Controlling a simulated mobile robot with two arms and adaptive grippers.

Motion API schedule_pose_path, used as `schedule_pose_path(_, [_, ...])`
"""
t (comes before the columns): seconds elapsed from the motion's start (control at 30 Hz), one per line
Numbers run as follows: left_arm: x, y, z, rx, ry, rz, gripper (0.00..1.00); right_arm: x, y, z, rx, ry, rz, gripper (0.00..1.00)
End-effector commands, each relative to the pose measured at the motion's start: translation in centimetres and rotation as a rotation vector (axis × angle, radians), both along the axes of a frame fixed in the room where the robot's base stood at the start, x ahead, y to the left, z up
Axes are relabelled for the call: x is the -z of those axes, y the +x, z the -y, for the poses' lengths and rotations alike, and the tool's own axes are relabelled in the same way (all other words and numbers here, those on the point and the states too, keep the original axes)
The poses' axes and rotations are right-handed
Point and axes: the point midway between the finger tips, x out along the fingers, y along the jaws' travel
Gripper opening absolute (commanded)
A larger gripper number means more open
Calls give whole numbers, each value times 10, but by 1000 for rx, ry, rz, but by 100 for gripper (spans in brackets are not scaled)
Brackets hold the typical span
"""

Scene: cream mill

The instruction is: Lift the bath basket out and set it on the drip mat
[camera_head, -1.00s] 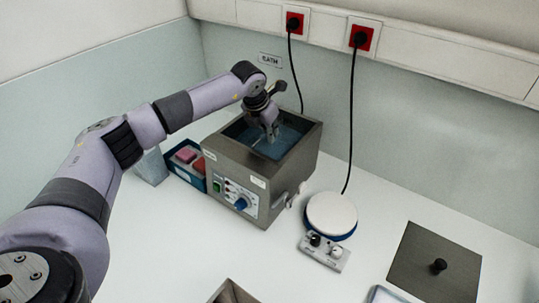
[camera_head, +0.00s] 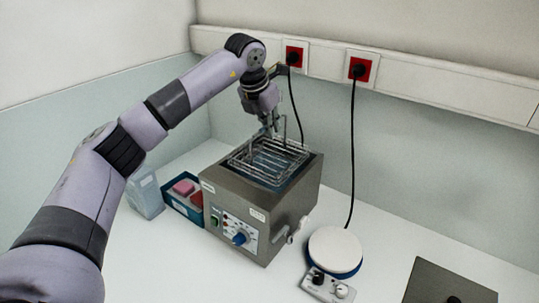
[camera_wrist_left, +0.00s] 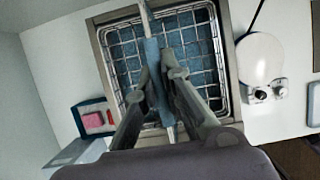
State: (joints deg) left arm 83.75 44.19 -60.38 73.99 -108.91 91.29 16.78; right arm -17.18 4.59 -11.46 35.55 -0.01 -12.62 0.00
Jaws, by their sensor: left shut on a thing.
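The bath basket (camera_head: 262,162) is a wire basket at the mouth of the steel water bath (camera_head: 285,212), its wires showing above the rim. My left gripper (camera_head: 272,128) is above it, shut on the basket's upright handle. In the left wrist view the gripper (camera_wrist_left: 165,100) is closed on the handle bar, with the basket (camera_wrist_left: 118,65) below it over the blue water. How far the basket's bottom is out of the bath is hidden by the bath walls. The drip mat is not clearly seen. My right gripper is not in view.
A white-topped round stirrer plate (camera_head: 335,248) stands right of the bath. A blue tray (camera_head: 182,206) with pink and red items and a clear container (camera_head: 146,192) stand to its left. A dark plate (camera_head: 440,285) with a knob lies at the lower right.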

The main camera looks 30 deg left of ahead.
Motion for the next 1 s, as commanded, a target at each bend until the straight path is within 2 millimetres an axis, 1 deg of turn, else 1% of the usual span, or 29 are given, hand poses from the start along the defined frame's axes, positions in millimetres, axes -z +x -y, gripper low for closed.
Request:
schedule_pose_path(0.03, [-13, 2, 1, 0, -2, 8, 0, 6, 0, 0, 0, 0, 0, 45])
schedule_pose_path(0.1, [-29, 1, 1, 1, -2, 7, 0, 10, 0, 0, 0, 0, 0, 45])
schedule_pose_path(0.2, [-49, 1, 1, -1, -1, 6, 0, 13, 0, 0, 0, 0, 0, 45])
schedule_pose_path(0.3, [-64, 1, 1, 1, 0, 4, 0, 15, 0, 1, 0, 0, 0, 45])
schedule_pose_path(0.47, [-79, 0, 0, 0, 0, 2, 0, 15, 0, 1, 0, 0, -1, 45])
schedule_pose_path(0.73, [-99, 0, 0, 0, 0, 1, 0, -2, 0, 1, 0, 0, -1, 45])
schedule_pose_path(0.83, [-103, 0, 0, 0, 0, 1, 0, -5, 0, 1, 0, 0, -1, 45])
schedule_pose_path(1.0, [-101, 0, 0, 0, 0, 1, 0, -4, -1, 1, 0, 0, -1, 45])
